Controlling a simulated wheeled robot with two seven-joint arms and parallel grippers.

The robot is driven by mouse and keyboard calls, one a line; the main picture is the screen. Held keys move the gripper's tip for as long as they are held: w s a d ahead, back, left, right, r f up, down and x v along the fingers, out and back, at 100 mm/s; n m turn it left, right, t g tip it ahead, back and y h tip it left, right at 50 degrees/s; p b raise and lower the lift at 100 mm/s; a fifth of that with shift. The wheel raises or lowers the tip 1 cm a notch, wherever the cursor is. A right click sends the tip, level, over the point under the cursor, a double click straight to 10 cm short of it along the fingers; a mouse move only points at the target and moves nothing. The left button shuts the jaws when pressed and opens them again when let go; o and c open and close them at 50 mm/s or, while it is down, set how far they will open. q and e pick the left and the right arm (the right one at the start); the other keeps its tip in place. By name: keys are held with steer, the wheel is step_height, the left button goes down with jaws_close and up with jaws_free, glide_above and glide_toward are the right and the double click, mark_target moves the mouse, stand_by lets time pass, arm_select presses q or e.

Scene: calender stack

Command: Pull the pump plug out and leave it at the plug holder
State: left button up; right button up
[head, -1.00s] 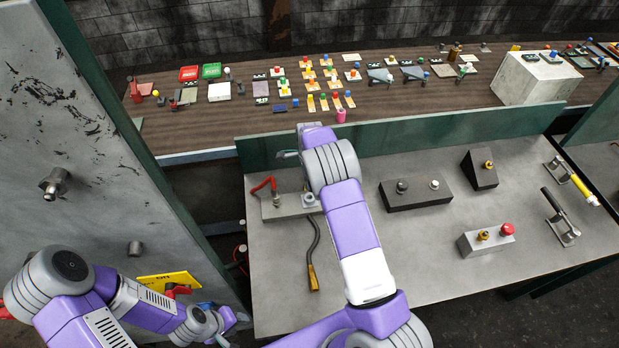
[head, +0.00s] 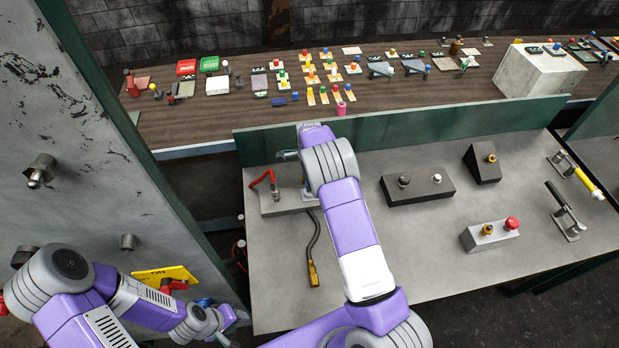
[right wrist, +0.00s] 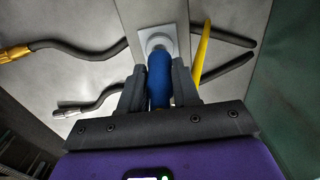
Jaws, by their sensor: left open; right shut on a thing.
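My right arm reaches over the grey bench, and its wrist hides its gripper in the head view. In the right wrist view my right gripper (right wrist: 159,88) is shut on a blue cylindrical plug (right wrist: 159,76). The plug's far end is at a round grey fitting on a pale square plate (right wrist: 165,36); I cannot tell whether it is seated there. I cannot pick out the plug holder with certainty.
A black box (head: 418,188), a red-button box (head: 490,234) and levers stand to the right. A scratched cabinet panel (head: 80,120) rises at left.

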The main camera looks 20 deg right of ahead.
jaws_close()
stand_by(0.6)
